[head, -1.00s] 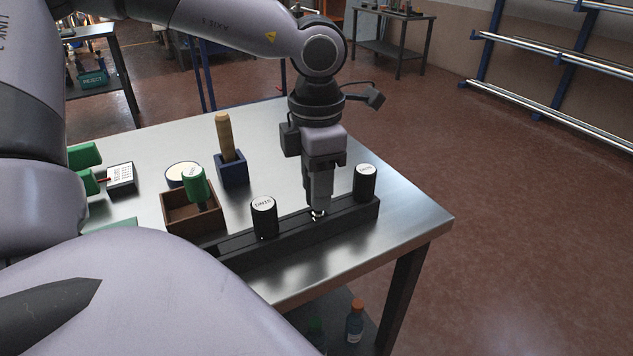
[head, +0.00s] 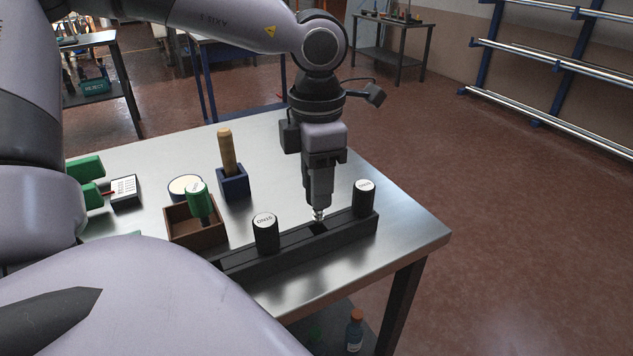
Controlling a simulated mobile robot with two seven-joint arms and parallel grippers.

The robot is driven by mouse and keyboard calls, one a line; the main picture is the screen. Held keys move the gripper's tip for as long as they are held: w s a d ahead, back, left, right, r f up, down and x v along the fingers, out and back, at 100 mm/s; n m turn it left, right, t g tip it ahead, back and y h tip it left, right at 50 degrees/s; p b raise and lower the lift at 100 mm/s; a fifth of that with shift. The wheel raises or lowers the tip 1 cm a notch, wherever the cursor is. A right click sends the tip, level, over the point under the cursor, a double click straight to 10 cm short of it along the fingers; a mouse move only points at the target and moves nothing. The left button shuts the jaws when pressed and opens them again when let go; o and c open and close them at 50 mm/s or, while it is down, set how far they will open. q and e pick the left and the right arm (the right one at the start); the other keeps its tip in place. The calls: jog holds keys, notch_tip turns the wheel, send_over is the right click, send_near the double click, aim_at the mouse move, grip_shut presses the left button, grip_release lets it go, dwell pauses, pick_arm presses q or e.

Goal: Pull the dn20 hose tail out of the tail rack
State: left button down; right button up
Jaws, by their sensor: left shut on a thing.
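The black tail rack (head: 297,248) lies along the front right of the steel table. My left gripper (head: 318,204) points straight down over the rack, between two black cylinders with white labelled tops. It is shut on the dn20 hose tail (head: 318,215), a small shiny metal piece showing below the fingertips. A dark opening in the rack shows just under the tail. I cannot tell whether the tail's lower end is fully clear of it. The tail's own label is not visible. My right gripper is not in view.
The cylinders flanking the gripper are the left one (head: 266,232) and the right one (head: 364,198). A brown wooden box (head: 194,232) with a green-handled tool and a blue holder (head: 233,182) with a wooden handle stand to the left. The table's right end is bare.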

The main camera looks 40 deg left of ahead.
pick_arm(q)
jog(key=shift+r+p, duration=1.6)
jog(key=shift+r, duration=1.15)
